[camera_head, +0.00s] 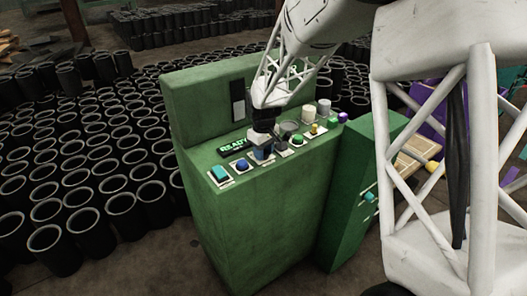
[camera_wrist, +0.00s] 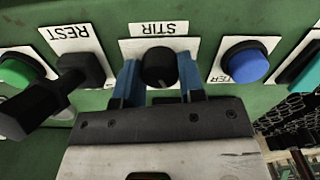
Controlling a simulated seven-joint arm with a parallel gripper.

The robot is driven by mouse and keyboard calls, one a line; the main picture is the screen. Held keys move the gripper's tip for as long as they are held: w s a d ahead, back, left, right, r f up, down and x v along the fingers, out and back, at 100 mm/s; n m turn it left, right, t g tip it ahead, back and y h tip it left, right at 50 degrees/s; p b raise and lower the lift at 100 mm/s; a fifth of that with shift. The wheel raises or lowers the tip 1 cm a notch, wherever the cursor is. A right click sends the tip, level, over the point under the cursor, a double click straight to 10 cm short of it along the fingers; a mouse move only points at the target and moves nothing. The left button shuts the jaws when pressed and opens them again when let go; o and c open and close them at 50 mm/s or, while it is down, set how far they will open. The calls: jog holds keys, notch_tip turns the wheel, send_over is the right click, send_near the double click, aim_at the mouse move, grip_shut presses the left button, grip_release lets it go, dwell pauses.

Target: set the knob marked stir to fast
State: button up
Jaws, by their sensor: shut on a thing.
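The stir knob (camera_wrist: 159,64) is a round black knob on a white plate, under the label STIR, which reads upside down in the wrist view. My gripper (camera_wrist: 159,82) has its two blue fingers on either side of this knob and is shut on it. A pale pointer line shows faintly on the knob's near side. Any speed marks around it are hidden or too small to read. In the head view my gripper (camera_head: 262,150) is down at the green machine's panel (camera_head: 240,205), and hides the knob.
In the wrist view a black lever (camera_wrist: 50,92) by the REST label stands left of my gripper, and a blue button (camera_wrist: 246,63) sits right. A READY display (camera_head: 234,146) and a teal switch (camera_head: 220,174) are on the panel. Black sleeves (camera_head: 90,230) cover the floor.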

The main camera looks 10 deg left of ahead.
jog(key=m, duration=1)
dwell(0.5)
jog(key=o, duration=0.9)
jog(key=shift+r, duration=3.9)
